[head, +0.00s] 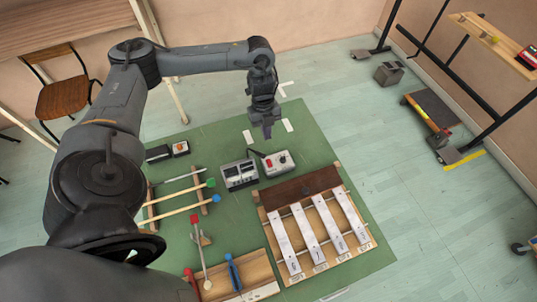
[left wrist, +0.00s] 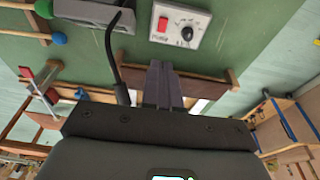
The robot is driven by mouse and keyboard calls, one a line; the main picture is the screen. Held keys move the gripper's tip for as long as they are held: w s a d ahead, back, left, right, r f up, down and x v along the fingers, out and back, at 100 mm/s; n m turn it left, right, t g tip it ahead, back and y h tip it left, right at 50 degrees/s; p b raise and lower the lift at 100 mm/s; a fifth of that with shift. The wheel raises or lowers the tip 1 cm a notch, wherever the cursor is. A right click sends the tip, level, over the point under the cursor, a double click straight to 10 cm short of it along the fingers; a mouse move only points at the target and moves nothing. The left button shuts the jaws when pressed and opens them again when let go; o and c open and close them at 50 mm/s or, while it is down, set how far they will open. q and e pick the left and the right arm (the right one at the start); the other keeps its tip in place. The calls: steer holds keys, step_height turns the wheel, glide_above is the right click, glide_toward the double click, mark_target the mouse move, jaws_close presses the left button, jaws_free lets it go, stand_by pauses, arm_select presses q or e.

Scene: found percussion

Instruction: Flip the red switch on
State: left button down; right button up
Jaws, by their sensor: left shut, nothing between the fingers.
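The red switch (head: 269,163) sits on a small pale control box (head: 283,168) on the green mat. In the left wrist view the red switch (left wrist: 162,24) shows beside a black knob (left wrist: 187,33) on the box's white face (left wrist: 205,21). Whether the switch is on or off is too small to tell. My left gripper (head: 267,132) is shut and empty, pointing down above the mat, behind the box in the head view. Its closed fingers (left wrist: 163,85) show apart from the box in the left wrist view. My right gripper is not in view.
A grey device (head: 239,175) stands left of the box, with a black cable near it. A metal-bar xylophone (head: 318,232) lies in front. Mallets on a wooden rack (head: 180,203) lie to the left. The mat behind the box is mostly clear.

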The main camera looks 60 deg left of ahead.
arm_select(q)
steer(key=shift+f, duration=0.1)
steer(key=b, duration=0.1)
glide_toward(268, 162)
steer(key=f, duration=0.1)
steer(key=d+f, duration=0.1)
steer(key=f, duration=0.3)
steer(key=shift+d, duration=0.25)
steer(key=shift+a+f, duration=0.1)
steer(key=shift+f, duration=0.4)
